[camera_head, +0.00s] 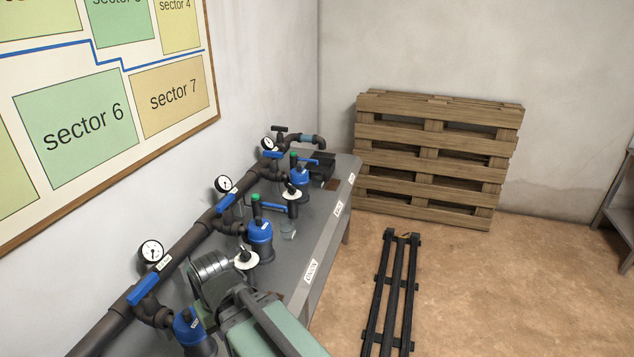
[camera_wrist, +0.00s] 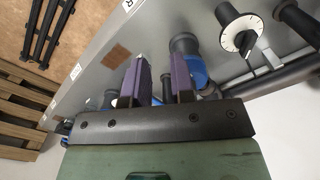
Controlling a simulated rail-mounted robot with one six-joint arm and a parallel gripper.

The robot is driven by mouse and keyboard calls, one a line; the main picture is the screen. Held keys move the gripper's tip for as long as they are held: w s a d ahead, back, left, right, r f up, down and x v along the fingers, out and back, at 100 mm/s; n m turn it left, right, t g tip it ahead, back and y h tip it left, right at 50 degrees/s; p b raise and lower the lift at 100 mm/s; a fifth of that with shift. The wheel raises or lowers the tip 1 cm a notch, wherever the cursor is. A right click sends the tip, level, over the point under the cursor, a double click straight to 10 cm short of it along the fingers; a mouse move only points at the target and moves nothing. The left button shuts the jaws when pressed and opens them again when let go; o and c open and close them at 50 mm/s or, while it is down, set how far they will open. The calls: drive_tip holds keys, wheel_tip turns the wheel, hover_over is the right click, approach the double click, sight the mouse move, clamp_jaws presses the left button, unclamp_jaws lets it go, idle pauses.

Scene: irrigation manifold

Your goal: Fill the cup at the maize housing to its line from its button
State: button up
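Several blue housings stand along the dark pipe on the grey bench in the head view: a near one (camera_head: 190,328), a middle one (camera_head: 260,236) and a far one (camera_head: 299,177). I cannot read which label says maize. A blue housing (camera_wrist: 198,72) and a grey round piece (camera_wrist: 185,43) lie beyond the fingers. No button can be made out for certain.
White dials with black knobs (camera_head: 246,260) sit on the bench (camera_head: 318,225). Gauges (camera_head: 151,251) and blue valve handles (camera_head: 143,289) line the pipe along the wall. A wooden pallet (camera_head: 435,155) leans at the back. Dark rails (camera_head: 390,290) lie on the floor.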

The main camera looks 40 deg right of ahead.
clamp_jaws()
idle(1.4)
